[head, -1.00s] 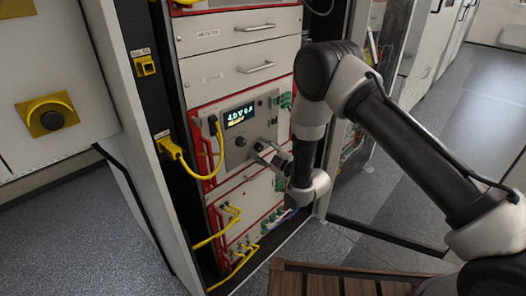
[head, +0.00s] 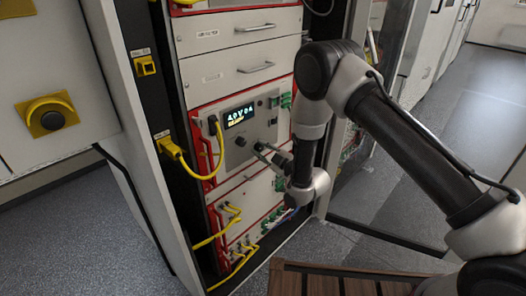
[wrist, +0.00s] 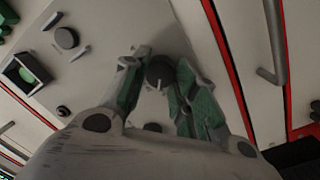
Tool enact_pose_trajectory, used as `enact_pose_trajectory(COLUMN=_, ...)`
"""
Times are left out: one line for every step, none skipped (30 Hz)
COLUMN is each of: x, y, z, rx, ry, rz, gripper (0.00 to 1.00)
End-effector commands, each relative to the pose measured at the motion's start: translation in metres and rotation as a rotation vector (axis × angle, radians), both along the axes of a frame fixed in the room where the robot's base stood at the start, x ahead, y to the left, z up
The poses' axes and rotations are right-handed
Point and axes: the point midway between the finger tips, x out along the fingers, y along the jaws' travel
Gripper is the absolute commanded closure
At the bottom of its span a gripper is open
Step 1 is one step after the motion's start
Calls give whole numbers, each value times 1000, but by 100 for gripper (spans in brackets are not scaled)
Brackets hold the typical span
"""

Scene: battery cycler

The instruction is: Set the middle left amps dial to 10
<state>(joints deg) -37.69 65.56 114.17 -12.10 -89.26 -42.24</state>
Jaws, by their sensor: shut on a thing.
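A grey instrument panel (head: 205,125) with a small lit display (head: 238,115) sits mid-rack in the head view. One dark dial (head: 240,141) is uncovered below the display; it also shows in the wrist view (wrist: 66,38). My gripper (head: 262,149) is at the panel, right of that dial. In the wrist view, a second dark round dial (wrist: 158,71) with a pale pointer line lies between the fingertips of my gripper (wrist: 158,82), which is shut on it. The display digits are too small to read surely, and dial labels are not legible.
A yellow cable (head: 219,155) loops down the panel's left side. Drawers with handles (head: 257,68) are above, and more yellow cables (head: 230,212) are below. A glass door (head: 375,180) stands open to the right.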

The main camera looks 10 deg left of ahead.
Motion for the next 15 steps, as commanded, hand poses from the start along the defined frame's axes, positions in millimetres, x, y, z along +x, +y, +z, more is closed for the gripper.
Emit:
enact_pose_trajectory(x=0, y=0, z=0, rx=17, ry=25, rz=1, gripper=95)
enact_pose_trajectory(x=0, y=0, z=0, rx=29, ry=43, rz=1, gripper=96)
enact_pose_trajectory(x=0, y=0, z=0, rx=47, ry=66, rz=1, gripper=96)
enact_pose_trajectory(x=0, y=0, z=0, rx=61, ry=86, rz=2, gripper=96)
enact_pose_trajectory(x=0, y=0, z=0, rx=75, ry=107, rz=1, gripper=96)
enact_pose_trajectory(x=0, y=0, z=0, rx=95, ry=133, rz=1, gripper=96)
enact_pose_trajectory(x=0, y=0, z=0, rx=109, ry=154, rz=1, gripper=96)
enact_pose_trajectory(x=0, y=0, z=0, rx=123, ry=173, rz=1, gripper=96)
enact_pose_trajectory(x=0, y=0, z=0, rx=142, ry=200, rz=1, gripper=96)
enact_pose_trajectory(x=0, y=0, z=0, rx=155, ry=219, rz=1, gripper=96)
enact_pose_trajectory(x=0, y=0, z=0, rx=169, ry=238, rz=1, gripper=96)
enact_pose_trajectory(x=0, y=0, z=0, rx=186, ry=263, rz=1, gripper=96)
enact_pose_trajectory(x=0, y=0, z=0, rx=200, ry=281, rz=1, gripper=96)
enact_pose_trajectory(x=0, y=-1, z=0, rx=212, ry=298, rz=0, gripper=96)
enact_pose_trajectory(x=0, y=-1, z=0, rx=228, ry=320, rz=1, gripper=96)
